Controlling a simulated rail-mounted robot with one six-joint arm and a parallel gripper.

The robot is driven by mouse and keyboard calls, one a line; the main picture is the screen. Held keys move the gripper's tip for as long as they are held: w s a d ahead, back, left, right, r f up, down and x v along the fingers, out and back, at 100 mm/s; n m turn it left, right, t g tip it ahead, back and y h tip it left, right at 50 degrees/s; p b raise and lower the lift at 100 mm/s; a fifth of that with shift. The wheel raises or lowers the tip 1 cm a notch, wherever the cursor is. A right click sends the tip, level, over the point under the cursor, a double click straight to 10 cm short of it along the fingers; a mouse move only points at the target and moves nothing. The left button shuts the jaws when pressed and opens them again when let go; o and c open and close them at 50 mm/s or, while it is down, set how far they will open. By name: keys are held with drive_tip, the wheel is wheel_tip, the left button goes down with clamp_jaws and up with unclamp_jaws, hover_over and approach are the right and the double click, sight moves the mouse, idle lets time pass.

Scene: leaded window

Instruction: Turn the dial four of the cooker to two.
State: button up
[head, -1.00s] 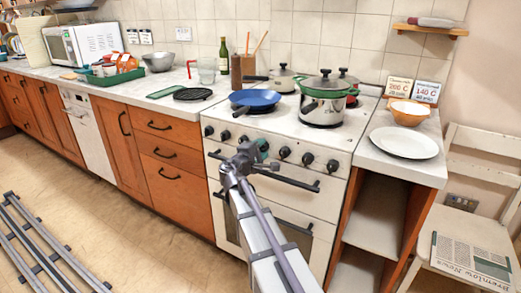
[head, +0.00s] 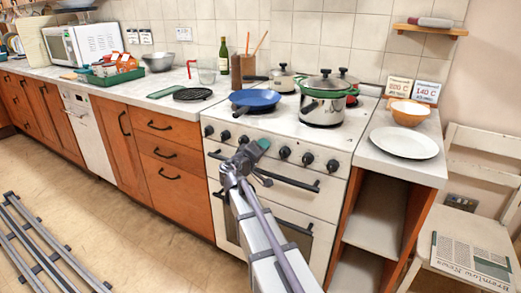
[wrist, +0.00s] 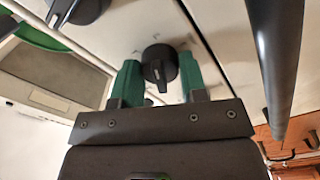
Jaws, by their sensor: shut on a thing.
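The white cooker (head: 275,122) stands in the middle of the head view, with a row of black dials along its front panel. My gripper (head: 262,146) is at that row, just left of the dial (head: 284,153) that shows clear of it. In the wrist view one black dial (wrist: 158,66) sits between the two green fingers of my gripper (wrist: 158,82), which are shut on it. The gripper hides this dial in the head view. I cannot read its number or setting marks. Another black dial (wrist: 82,8) shows at the wrist view's top left.
A dark handle bar (head: 290,181) crosses the cooker front just below the dials. A white plate (head: 404,143) lies on the right counter. The floor at left is clear except for rails.

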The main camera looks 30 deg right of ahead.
idle(0.3)
drive_tip(key=o, duration=0.9)
drive_tip(key=shift+a, duration=0.1)
drive_tip(key=v, duration=1)
drive_tip(key=shift+s+a, duration=0.25)
